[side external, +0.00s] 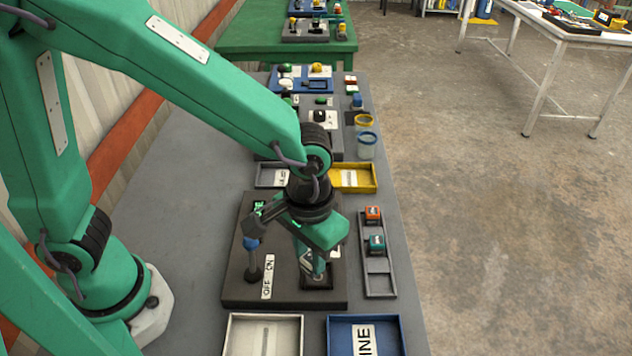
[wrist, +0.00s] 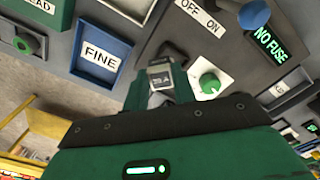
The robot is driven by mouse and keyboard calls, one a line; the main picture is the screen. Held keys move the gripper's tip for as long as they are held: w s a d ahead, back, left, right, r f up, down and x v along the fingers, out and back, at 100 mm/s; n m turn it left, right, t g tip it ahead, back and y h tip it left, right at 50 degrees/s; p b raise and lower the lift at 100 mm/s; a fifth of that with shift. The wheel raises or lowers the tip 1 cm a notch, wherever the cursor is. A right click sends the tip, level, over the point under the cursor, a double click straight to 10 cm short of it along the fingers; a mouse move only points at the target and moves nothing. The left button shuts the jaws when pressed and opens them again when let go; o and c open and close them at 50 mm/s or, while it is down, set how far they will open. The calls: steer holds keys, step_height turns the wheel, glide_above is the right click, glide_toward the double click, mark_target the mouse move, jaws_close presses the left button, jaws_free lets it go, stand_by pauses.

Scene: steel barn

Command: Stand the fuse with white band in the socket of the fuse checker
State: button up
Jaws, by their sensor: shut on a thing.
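The fuse checker is a dark panel (side external: 237,282) with a lever, a printed OFF/ON label and a small display. In the wrist view, the checker's display (wrist: 270,46) reads NO FUSE in green. My gripper (side external: 316,270) is low over the right front part of the panel, pointing down. It is shut on a dark grey fuse (wrist: 160,78) with a pale printed label, seen between the fingers in the wrist view.
A rack (side external: 378,284) right of the checker holds an orange-red fuse (side external: 373,214) and a teal fuse (side external: 376,243); its front slot is empty. A blue FINE tray (side external: 333,337) and a grey tray (side external: 230,337) stand in front. A yellow tray (side external: 372,180) is behind. The lever's blue handle (side external: 250,243) stands left of my gripper.

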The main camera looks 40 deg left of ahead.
steer(key=shift+w+a+f, duration=0.3)
steer(key=shift+w+f, duration=0.1)
steer(key=shift+w, duration=0.25)
steer(key=shift+w+a+f, duration=0.25)
steer(key=shift+w+f, duration=0.15)
steer(key=shift+w, duration=0.2)
steer(key=shift+f, duration=0.1)
steer(key=shift+f, duration=1.95)
steer(key=o, duration=0.9)
steer(key=shift+f, duration=0.1)
steer(key=shift+o, duration=0.2)
step_height(320, 180, up, 12)
steer(key=shift+a+r, duration=0.1)
steer(key=shift+r, duration=0.1)
